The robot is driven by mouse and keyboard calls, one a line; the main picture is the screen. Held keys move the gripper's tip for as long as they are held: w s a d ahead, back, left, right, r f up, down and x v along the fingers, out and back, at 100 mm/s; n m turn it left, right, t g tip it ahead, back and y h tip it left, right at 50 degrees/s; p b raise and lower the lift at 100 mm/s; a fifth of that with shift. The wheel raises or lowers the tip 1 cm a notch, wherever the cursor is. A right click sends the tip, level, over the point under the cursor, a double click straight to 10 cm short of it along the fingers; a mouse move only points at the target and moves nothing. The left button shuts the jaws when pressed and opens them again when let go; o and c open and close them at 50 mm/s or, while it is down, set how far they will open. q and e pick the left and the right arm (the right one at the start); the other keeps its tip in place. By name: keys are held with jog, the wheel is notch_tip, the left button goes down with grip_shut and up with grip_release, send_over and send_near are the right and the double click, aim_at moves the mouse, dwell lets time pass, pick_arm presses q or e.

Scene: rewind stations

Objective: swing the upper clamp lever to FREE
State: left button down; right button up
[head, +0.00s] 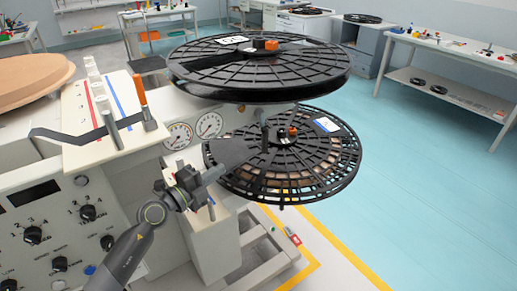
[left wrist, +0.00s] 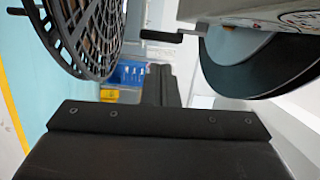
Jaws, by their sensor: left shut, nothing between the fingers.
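My left gripper (head: 213,175) is in front of the machine's side, just left of the lower reel (head: 335,160). Its fingers (left wrist: 162,84) are shut with nothing between them. The upper reel (head: 330,82) lies above, with an orange hub piece (head: 271,45); the lower reel has a similar orange hub piece (head: 292,131). An orange-handled lever (head: 140,92) stands on the machine's top panel. I cannot tell which part is the upper clamp lever, and no FREE mark is readable. A short dark bar (left wrist: 162,36) sticks out ahead of the fingers in the left wrist view.
Two round gauges (head: 209,124) sit on the machine behind my left gripper. A knob panel (head: 45,225) is at the left. The black reel (left wrist: 75,32) also borders the left wrist view. The blue floor (head: 420,190) at right is clear.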

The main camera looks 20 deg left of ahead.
aim_at(265, 141)
pick_arm(q)
jog(key=shift+w+d+r+m+h, duration=0.2)
jog(key=shift+d+r+m+h, duration=0.1)
jog(key=shift+m, duration=0.2)
jog(key=shift+w, duration=0.1)
jog(key=b+x, duration=0.1)
jog(key=x, duration=1.2)
jog(key=shift+w+d+f, duration=0.2)
jog(key=shift+w+f, duration=0.05)
jog(key=shift+w, duration=0.1)
jog(key=shift+b, duration=0.3)
